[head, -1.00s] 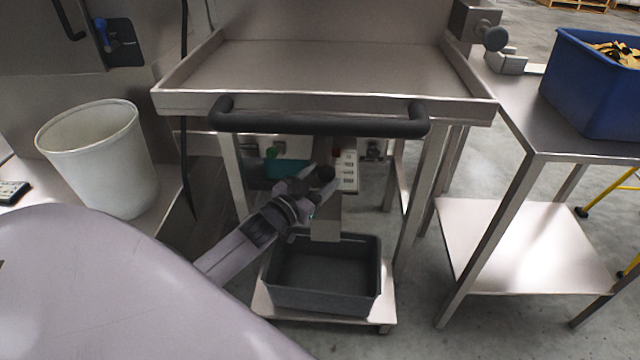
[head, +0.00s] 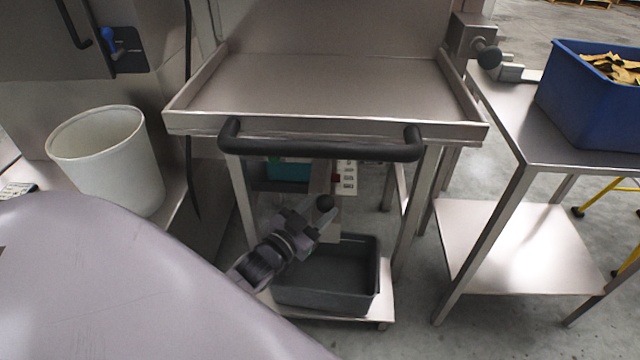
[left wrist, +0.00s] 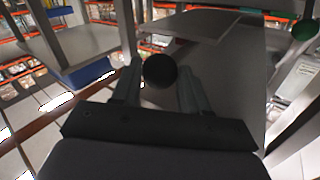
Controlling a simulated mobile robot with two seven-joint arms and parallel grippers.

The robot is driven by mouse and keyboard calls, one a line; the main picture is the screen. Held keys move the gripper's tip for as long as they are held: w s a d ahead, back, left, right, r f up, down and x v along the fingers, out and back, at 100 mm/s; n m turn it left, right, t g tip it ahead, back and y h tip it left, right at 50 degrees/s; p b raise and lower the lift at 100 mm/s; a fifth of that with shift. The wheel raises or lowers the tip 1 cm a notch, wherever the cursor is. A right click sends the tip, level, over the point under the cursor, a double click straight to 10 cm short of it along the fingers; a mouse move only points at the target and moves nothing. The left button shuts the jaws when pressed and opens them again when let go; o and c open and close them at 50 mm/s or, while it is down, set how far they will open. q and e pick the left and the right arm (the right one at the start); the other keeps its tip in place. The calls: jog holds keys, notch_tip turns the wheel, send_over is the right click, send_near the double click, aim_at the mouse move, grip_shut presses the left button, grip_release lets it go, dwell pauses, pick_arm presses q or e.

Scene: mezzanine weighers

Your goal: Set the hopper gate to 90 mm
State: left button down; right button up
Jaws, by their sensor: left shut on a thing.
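My left gripper (head: 322,208) is shut on a black ball knob (head: 325,202) below the steel tray. In the left wrist view the knob (left wrist: 160,70) sits between the two fingers. A narrow steel plate (head: 321,176), which looks like the hopper gate, runs down behind the knob. A white scale plate (head: 348,178) with dark marks stands just right of it, with a small red part (head: 335,181) at its edge. The tray hides the scale's top, and its figures are too small to read. My right gripper is not in view.
A steel tray (head: 330,85) with a thick black handle (head: 320,150) overhangs the knob. A grey bin (head: 327,298) sits on a low shelf beneath. A white bucket (head: 108,165) stands left; a blue crate (head: 590,105) is on the right table.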

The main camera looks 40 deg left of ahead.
pick_arm(q)
jog(key=shift+s+d, duration=0.4)
jog(key=shift+s, duration=0.15)
jog(key=shift+s+d+f, duration=0.15)
jog(key=c, duration=0.9)
grip_release()
jog(key=shift+o, duration=0.2)
jog(key=shift+s, duration=0.15)
jog(key=s+p, duration=0.1)
jog(key=s, duration=0.6)
